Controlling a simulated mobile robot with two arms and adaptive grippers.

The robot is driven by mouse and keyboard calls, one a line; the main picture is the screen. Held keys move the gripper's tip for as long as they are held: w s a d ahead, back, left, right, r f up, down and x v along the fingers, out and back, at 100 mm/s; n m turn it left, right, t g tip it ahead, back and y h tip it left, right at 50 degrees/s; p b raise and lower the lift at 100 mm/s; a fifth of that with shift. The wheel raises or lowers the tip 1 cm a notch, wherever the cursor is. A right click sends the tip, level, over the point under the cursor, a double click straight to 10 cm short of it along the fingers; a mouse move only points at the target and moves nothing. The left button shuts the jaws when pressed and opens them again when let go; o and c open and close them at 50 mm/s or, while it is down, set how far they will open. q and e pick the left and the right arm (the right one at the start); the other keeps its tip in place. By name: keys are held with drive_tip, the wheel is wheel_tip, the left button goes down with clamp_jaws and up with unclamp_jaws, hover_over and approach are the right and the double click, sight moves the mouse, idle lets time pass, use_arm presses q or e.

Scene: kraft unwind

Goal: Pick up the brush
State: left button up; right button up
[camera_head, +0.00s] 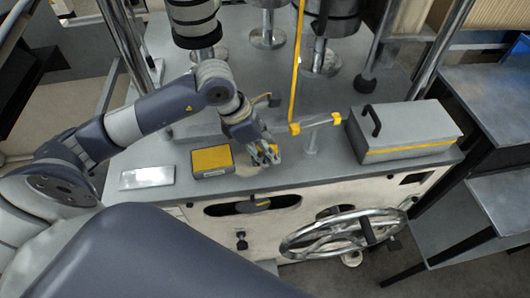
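My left gripper (267,156) points down close over the grey bench top (300,172), near its front edge. Its fingers are small and overlap in the view, so I cannot tell whether they are open or shut on anything. No brush shows clearly; a small one could be hidden at the fingers. A small tan patch (247,171) lies on the bench just below and left of the fingers. A yellow-topped grey block (212,160) sits to the left of the gripper, apart from it; I cannot tell what it is. My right gripper is not in view.
A grey case with a yellow stripe (405,135) stands on the right of the bench. A short post with a yellow-ended crossbar (313,126) stands between it and the gripper. A pale flat plate (147,177) lies at left. A handwheel (340,232) projects from the front.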

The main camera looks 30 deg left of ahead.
use_arm(q)
drive_tip(key=c, duration=0.3)
drive_tip(key=shift+r, duration=0.1)
drive_tip(key=shift+r+b, duration=0.45)
drive_tip(key=shift+r, duration=0.25)
drive_tip(key=shift+s+d+r+b, duration=0.15)
drive_tip(key=shift+r+b, duration=0.35)
drive_tip(key=shift+r, duration=0.45)
drive_tip(key=shift+s+d+r+p, duration=0.25)
drive_tip(key=shift+s+d+p, duration=1.45)
drive_tip(key=shift+s, duration=0.4)
drive_tip(key=shift+s+d+r+p, duration=0.3)
drive_tip(key=shift+s+d+p, duration=1.15)
drive_tip(key=shift+s+p, duration=0.5)
drive_tip(key=shift+s+d+r+p, duration=0.25)
drive_tip(key=shift+s+d+p, duration=1.4)
drive_tip(key=shift+s, duration=0.55)
drive_tip(key=shift+a, duration=0.1)
